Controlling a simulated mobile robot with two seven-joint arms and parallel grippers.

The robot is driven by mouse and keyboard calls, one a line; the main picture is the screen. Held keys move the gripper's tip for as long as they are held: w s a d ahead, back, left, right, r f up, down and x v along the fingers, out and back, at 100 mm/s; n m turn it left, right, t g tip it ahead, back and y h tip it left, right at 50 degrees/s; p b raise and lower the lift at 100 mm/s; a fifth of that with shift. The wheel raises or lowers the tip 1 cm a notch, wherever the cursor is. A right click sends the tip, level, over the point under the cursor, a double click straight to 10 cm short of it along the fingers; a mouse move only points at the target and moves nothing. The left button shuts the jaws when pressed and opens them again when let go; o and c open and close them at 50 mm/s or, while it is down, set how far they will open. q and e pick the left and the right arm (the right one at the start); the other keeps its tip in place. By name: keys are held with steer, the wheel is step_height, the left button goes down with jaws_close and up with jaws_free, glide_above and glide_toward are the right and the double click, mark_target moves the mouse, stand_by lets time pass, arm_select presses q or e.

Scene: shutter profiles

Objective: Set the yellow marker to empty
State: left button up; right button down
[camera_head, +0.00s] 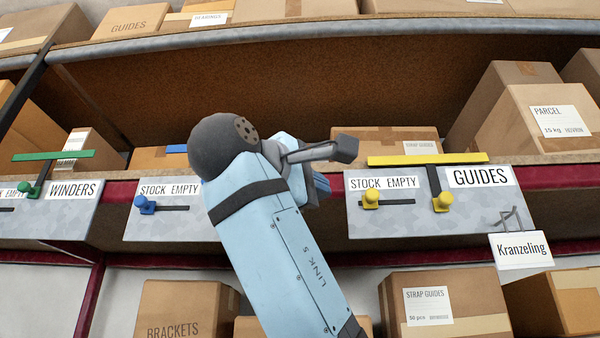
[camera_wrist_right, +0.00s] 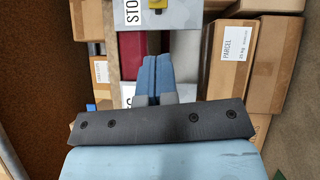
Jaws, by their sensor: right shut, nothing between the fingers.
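The yellow marker (camera_head: 371,198) is a small knob on a slot in the grey panel (camera_head: 405,225) labelled "STOCK EMPTY" and "GUIDES". It sits at the slot's left end, below the word "STOCK"; the slot runs right, below "EMPTY". A yellow piece at the top edge of the wrist view (camera_wrist_right: 156,4), beside the "STO" lettering, seems to be this knob. My right gripper (camera_head: 322,186) is left of the panel, mostly hidden by my wrist. In the wrist view its blue fingers (camera_wrist_right: 152,70) are together and empty, apart from the knob. My left gripper is not in view.
A yellow T-shaped piece (camera_head: 428,160) stands right of the knob. A white "Kranzeling" tag (camera_head: 521,250) hangs at the panel's lower right. A blue marker (camera_head: 146,204) and a green T-shaped piece (camera_head: 53,157) are further left. Boxes (camera_head: 545,115) fill the shelves.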

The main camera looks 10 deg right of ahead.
mark_target(354, 193)
steer(key=d, duration=0.2)
steer(key=w+d+p, duration=0.1)
steer(key=d, duration=0.1)
steer(key=w+d+r, duration=0.1)
steer(key=d, duration=0.1)
steer(key=shift+w+d, duration=0.1)
steer(key=shift+d, duration=0.4)
steer(key=shift+a, duration=0.15)
